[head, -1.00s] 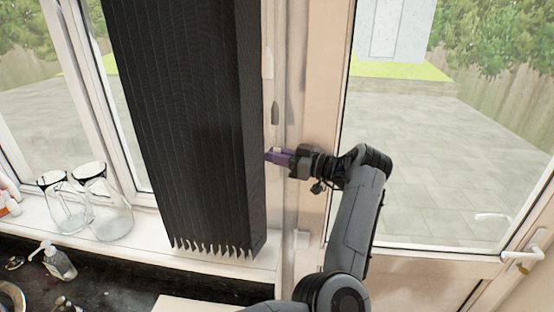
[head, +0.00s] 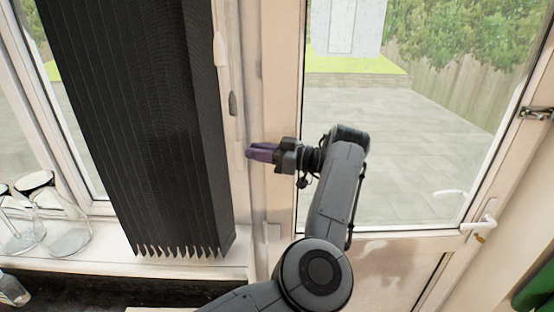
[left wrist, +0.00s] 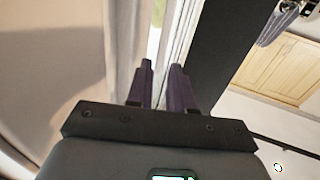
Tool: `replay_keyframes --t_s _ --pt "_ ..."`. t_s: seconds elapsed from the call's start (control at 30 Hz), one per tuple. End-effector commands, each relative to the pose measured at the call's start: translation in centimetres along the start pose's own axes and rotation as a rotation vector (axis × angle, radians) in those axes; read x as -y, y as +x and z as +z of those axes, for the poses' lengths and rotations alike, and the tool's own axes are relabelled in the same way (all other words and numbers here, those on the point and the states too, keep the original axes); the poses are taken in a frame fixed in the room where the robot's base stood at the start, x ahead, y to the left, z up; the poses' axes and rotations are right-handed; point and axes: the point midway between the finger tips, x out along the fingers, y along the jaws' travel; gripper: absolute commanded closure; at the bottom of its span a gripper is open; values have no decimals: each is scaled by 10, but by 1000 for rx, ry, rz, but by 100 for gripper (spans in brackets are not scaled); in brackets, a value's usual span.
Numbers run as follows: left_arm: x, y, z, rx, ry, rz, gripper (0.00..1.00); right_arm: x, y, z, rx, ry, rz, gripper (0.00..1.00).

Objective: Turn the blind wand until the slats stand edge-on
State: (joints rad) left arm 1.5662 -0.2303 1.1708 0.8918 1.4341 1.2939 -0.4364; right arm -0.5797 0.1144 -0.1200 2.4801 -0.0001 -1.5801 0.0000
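The dark vertical blind (head: 140,120) hangs bunched in front of the window in the head view, its slats packed side by side. My left gripper (head: 248,153) is just right of the blind's right edge, apart from it, in front of the pale frame. In the left wrist view its two purple fingers (left wrist: 162,66) stand apart with a gap between them. A dark panel, apparently the blind (left wrist: 232,50), is right of the fingers there. I cannot clearly make out a wand; a small grey tapered piece (head: 233,103) shows above and left of the fingertips. My right gripper is not identifiable.
Glass jugs (head: 55,225) stand on the white sill (head: 160,262) at left. A glazed door (head: 385,150) with a white handle (head: 482,226) fills the right. A wooden cabinet (left wrist: 285,70) and an unclear purple object (left wrist: 278,24) show in the left wrist view.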

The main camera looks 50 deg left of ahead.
Motion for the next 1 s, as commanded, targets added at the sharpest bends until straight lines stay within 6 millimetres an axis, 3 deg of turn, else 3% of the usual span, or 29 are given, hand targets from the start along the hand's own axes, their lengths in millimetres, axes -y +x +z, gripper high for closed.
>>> replay_keyframes --t_s 0.5,0.97,1.0 --pt "-1 -45 0 0 -1 1 79 -2 11 4 2 -9 7 57" --pt "0 -52 0 -1 0 -2 79 -1 11 4 1 -5 4 57" --pt "0 -52 0 -1 0 -2 83 -1 11 4 1 -4 3 57"
